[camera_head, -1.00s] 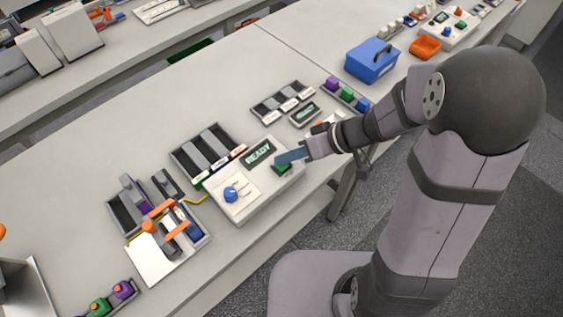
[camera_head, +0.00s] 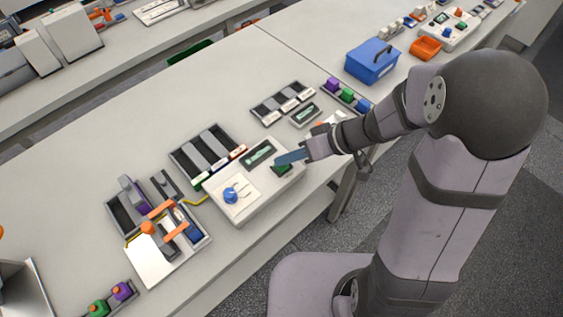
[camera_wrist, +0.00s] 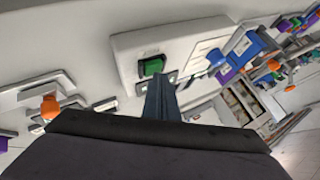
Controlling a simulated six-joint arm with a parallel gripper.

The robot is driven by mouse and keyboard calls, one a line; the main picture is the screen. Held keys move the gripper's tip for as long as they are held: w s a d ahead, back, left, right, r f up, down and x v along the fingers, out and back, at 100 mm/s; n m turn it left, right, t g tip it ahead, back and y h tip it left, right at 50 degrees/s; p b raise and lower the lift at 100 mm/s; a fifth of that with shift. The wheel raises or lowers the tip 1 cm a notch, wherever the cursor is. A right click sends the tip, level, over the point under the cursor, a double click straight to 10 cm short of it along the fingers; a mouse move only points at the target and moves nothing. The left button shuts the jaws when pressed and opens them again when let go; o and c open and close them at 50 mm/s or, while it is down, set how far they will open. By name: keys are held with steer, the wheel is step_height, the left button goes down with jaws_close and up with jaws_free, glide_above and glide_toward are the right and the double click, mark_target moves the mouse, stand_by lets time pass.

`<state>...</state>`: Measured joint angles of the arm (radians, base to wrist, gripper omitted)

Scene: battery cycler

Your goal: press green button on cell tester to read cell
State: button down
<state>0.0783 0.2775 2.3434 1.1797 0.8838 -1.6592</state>
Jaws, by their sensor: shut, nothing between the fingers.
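The cell tester (camera_head: 262,199) is a white box on the bench with a small screen (camera_head: 257,154), a blue knob (camera_head: 231,194) and a green button (camera_head: 284,169). The screen shows a pale green mark, too small to read. My gripper (camera_head: 279,159) is shut and empty, its blue fingertips at the button's end of the tester. In the wrist view the green button (camera_wrist: 152,65) shows just beyond the fingertips (camera_wrist: 158,80). I cannot tell whether they touch it.
A tray with grey cells (camera_head: 207,152) stands behind the tester. A fixture with orange clamps (camera_head: 168,240) is at its left. A small display unit (camera_head: 305,114) and a blue box (camera_head: 372,61) stand further back.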

mark_target(287, 166)
steer(key=shift+r+p, duration=0.35)
steer(key=shift+r, duration=0.45)
step_height(287, 166, up, 5)
steer(key=p, duration=0.2)
steer(key=shift+p, duration=0.4)
stand_by(0.7)
